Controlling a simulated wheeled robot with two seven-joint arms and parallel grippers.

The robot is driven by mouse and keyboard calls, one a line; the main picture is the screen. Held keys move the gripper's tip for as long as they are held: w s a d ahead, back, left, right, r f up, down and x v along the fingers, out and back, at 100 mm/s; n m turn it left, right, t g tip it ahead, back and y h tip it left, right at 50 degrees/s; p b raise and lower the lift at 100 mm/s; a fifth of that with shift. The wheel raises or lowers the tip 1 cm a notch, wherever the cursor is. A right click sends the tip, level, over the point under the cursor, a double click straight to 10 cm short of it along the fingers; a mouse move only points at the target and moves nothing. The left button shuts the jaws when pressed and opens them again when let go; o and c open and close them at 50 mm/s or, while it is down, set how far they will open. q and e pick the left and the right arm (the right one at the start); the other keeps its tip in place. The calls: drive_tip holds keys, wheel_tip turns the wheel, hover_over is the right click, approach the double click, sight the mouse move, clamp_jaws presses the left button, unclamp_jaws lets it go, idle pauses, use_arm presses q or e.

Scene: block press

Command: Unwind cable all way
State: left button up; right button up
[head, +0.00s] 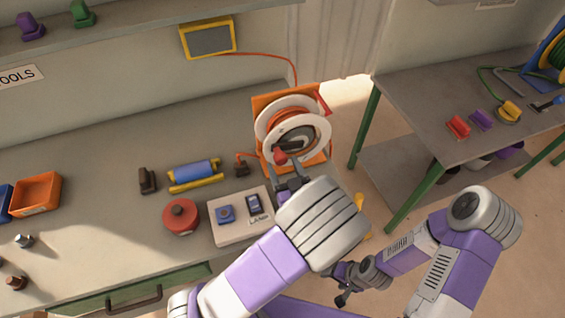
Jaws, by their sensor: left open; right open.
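An orange cable reel (315,135) with white rims stands at the right end of the workbench. Its dark crank with a red knob (280,156) faces me. An orange cable (292,66) runs from the yellow-framed screen down to behind the top of the reel. A short orange lead ends in a dark plug (241,169) beside the reel. My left gripper (288,180) is open just below the red knob; whether it touches the knob is unclear. My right gripper (342,288) is open and empty, low in front of the bench. The cable wound inside the reel is mostly hidden.
A switch panel (232,230), a red round object (181,217), a blue roller (194,170) and an orange bin (36,194) sit on the bench. The yellow-framed screen (228,39) hangs behind. A second table (415,90) with tools stands right, past a floor gap.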

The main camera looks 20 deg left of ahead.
use_arm(q)
drive_tip(key=shift+x, duration=0.95)
drive_tip(key=shift+c, duration=0.4)
clamp_jaws()
